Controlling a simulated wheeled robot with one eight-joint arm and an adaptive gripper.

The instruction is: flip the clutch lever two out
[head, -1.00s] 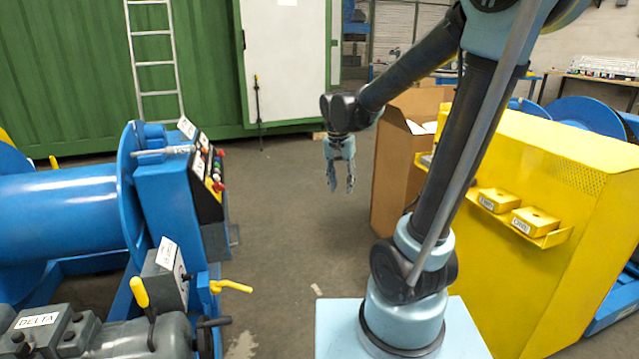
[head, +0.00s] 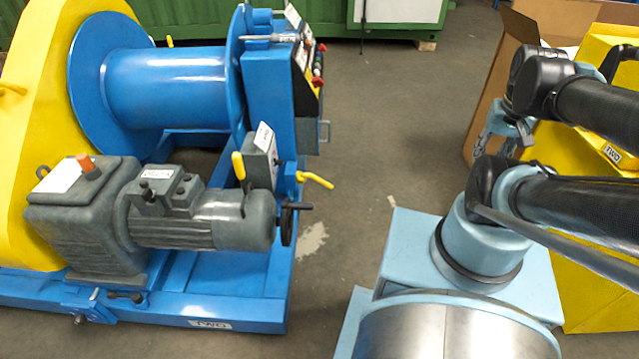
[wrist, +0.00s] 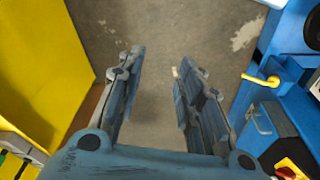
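A yellow bent lever (head: 315,180) sticks out to the right from the frame's side, and such a lever (wrist: 260,79) shows at the right in the wrist view. A second yellow handle (head: 239,166) stands upright by the grey motor. I cannot read which is the clutch lever. My gripper (wrist: 163,60) is open and empty above the floor, apart from the levers. In the head view it is partly hidden beside the box.
A grey gearbox and motor (head: 200,217) with a black handwheel (head: 288,222) sit on the frame. A control panel (head: 310,70) is behind. A cardboard box (head: 490,110) and yellow cabinet (head: 592,285) stand at the right. Floor between is clear.

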